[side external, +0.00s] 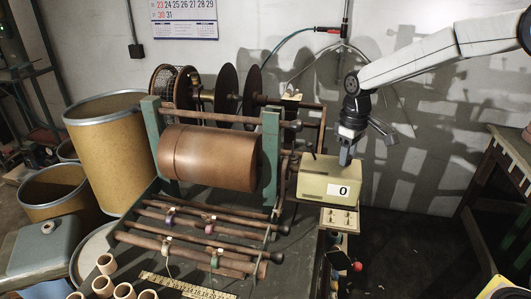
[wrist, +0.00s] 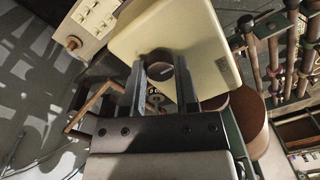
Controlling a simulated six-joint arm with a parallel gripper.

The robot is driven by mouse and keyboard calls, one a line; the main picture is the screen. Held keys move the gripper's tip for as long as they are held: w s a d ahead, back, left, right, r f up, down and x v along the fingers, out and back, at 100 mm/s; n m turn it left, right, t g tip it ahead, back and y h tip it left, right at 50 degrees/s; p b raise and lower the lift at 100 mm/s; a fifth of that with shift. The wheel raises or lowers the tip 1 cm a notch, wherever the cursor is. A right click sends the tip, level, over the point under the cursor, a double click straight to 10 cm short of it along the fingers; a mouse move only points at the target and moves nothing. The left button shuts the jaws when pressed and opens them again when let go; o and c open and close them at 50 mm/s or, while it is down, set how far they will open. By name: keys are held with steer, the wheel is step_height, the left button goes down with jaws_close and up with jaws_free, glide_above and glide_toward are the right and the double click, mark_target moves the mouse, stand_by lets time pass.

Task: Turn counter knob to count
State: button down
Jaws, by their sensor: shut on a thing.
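The counter is a cream box (side external: 314,187) to the right of the copper-coloured drum. Its white label reads 0. In the wrist view the box (wrist: 198,30) lies tilted ahead of my gripper (wrist: 161,70). A round brown knob (wrist: 159,60) is between the two fingers, and they are shut on it. In the side view my gripper (side external: 345,157) points down at the top of the counter box. The knob is hidden behind the fingers there.
The copper drum (side external: 210,157) lies in a green-posted frame left of the counter. A cream switch panel (side external: 340,219) sits just below the box. Wooden rods (side external: 200,222) and a yellow ruler (side external: 185,284) are in front. Floor to the right is mostly clear.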

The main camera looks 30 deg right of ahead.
steer(key=shift+r+n, duration=0.1)
steer(key=shift+n, duration=0.2)
steer(key=shift+c, duration=1.8)
jaws_free()
steer(key=shift+d+r, duration=0.1)
steer(key=shift+r, duration=3.75)
